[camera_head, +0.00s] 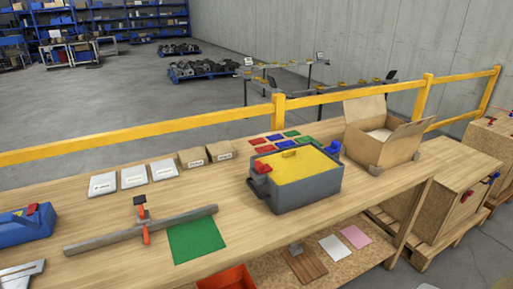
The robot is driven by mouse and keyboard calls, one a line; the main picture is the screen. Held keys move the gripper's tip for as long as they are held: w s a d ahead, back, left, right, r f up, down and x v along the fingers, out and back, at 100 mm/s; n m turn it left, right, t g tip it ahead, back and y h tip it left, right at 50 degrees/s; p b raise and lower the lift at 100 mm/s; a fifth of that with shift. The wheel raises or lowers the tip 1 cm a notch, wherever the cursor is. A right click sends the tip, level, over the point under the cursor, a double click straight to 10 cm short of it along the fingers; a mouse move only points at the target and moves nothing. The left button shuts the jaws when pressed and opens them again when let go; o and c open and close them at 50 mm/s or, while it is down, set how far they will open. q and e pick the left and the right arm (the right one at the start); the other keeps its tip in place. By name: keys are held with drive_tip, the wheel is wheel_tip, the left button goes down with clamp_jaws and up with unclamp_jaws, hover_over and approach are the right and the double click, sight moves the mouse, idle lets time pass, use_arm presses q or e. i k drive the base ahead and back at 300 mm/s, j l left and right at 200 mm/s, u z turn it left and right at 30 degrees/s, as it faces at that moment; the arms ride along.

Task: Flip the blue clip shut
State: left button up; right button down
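A grey case (312,188) with a yellow top (297,166) stands on the wooden workbench, right of the picture's middle. A small blue part (333,148) shows at its far right corner; it may be the blue clip. It is too small to tell whether it is open or shut, or whether it is fixed to the case. A dark part with some red (262,167) sits at the case's left end. Neither of my grippers is in view.
An open cardboard box (370,150) stands right of the case. Coloured trays (266,149) lie behind it. A grey bar with a red-handled clamp (145,232) and a green sheet (196,240) lie to the left. A yellow rail (140,143) runs behind the bench.

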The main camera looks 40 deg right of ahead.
sight(336, 146)
drive_tip(key=z, duration=1.55)
drive_tip(key=i+l+u, duration=0.1)
drive_tip(key=u, duration=0.3)
drive_tip(key=i+l+u, duration=0.1)
drive_tip(key=u, duration=0.35)
drive_tip(key=i+l+u, duration=0.25)
drive_tip(key=l, duration=0.45)
drive_tip(key=l+u, duration=0.25)
drive_tip(key=l, duration=0.45)
drive_tip(key=l+u, duration=0.2)
drive_tip(key=l, duration=0.55)
drive_tip(key=i+l, duration=0.1)
drive_tip(key=l, duration=1.85)
drive_tip(key=k, duration=0.3)
drive_tip(key=k+l, duration=0.1)
drive_tip(key=l, duration=0.3)
drive_tip(key=k+l+u, duration=0.15)
drive_tip(key=l, duration=0.3)
drive_tip(key=k+l, duration=0.15)
drive_tip(key=l, duration=0.25)
drive_tip(key=u, duration=0.05)
